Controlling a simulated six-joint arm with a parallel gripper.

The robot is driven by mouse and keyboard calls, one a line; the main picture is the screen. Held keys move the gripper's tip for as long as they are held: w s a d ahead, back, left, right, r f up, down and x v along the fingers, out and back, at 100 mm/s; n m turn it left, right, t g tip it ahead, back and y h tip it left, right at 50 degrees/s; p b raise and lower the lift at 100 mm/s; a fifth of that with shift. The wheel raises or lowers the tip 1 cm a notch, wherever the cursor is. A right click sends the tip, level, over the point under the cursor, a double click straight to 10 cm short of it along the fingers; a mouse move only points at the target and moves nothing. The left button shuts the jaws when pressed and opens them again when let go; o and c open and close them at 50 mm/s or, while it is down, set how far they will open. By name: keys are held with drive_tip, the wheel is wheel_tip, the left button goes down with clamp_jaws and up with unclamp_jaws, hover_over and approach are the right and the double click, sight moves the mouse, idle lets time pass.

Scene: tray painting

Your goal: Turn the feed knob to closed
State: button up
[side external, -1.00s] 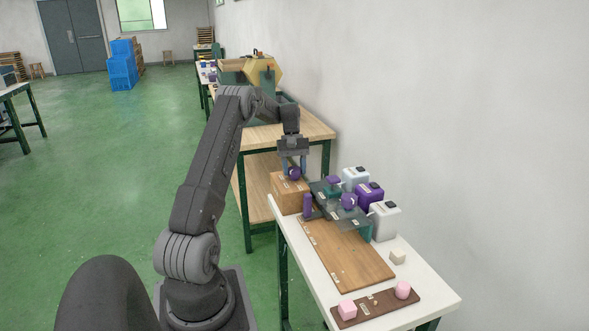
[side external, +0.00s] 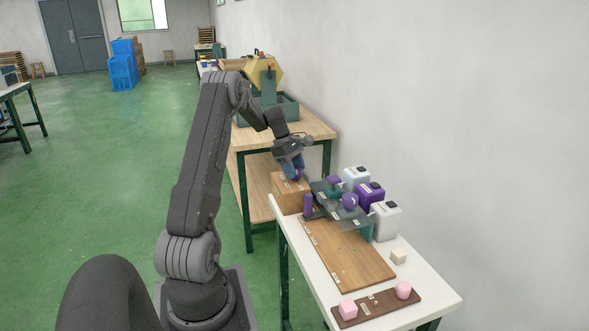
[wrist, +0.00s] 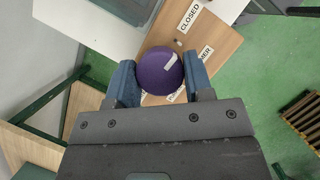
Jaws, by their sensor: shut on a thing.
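The feed knob (wrist: 158,72) is a round purple knob with a white pointer bar, seen from above in the wrist view. It sits on a wooden box (side external: 288,197) at the far end of the white table. My gripper (wrist: 159,82) is shut on the knob, with one blue finger on each side. The white pointer aims to the upper right in the wrist view, towards the area of the label reading CLOSED (wrist: 189,16). A second label (wrist: 203,57), ending in "SER", is partly hidden by a finger. In the side view, my gripper (side external: 296,174) mostly hides the knob.
Beside the box stand a purple cylinder (side external: 308,205), a dark panel with purple knobs (side external: 349,201) and several bottles, one purple (side external: 369,194). A wooden board (side external: 345,255) lies in front. Pink blocks (side external: 347,310) rest on a brown strip. Another bench (side external: 315,128) stands behind.

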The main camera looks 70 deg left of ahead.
drive_tip(key=shift+n+y, duration=0.3)
drive_tip(key=shift+n, duration=0.3)
drive_tip(key=o, duration=0.9)
